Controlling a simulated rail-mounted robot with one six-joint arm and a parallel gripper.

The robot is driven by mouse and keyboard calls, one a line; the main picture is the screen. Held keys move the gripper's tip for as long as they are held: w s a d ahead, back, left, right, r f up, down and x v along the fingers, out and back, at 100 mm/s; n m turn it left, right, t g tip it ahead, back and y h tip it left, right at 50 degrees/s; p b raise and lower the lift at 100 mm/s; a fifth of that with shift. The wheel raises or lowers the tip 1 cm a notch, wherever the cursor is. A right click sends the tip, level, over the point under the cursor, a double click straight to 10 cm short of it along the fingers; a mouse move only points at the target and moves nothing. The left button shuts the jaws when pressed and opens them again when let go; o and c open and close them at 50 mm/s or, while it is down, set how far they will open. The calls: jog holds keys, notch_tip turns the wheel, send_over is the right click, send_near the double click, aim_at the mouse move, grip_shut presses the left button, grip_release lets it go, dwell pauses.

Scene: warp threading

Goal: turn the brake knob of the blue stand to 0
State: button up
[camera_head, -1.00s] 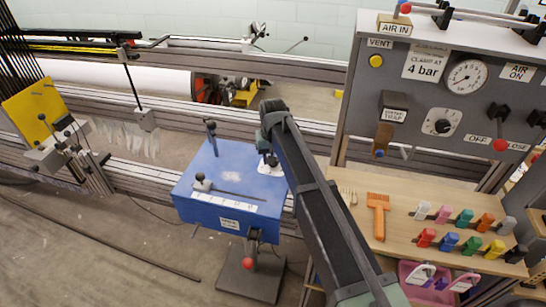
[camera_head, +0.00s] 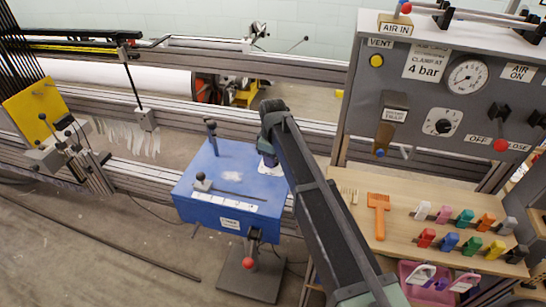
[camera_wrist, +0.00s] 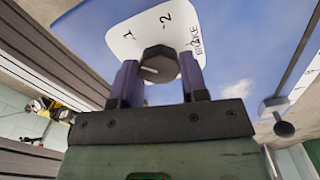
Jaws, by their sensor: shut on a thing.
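The blue stand (camera_head: 226,182) stands on the floor in the middle of the head view, with my arm reaching over its right side. Its dark brake knob (camera_wrist: 160,64) shows in the wrist view on a white dial plate (camera_wrist: 118,38) marked 1, 2 and BRAKE. A short white mark on the knob points left, on the side of the 1 and lower than it. No 0 is visible; the left finger covers part of the plate there. My gripper (camera_wrist: 158,78) is shut on the knob, one purple finger on each side.
The stand's top also carries an upright dark lever (camera_head: 211,136) and a slider knob (camera_head: 201,181). A grey valve panel (camera_head: 440,90) rises at the right. Below it a wooden shelf (camera_head: 360,215) holds an orange brush and coloured clips.

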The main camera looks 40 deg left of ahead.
jog(key=n, duration=0.4)
jog(key=shift+n, duration=2.6)
jog(key=o, duration=0.9)
notch_tip(320, 180, up, 11)
jog(key=p, duration=1)
jog(key=shift+f+p, duration=0.1)
jog(key=shift+p, duration=0.3)
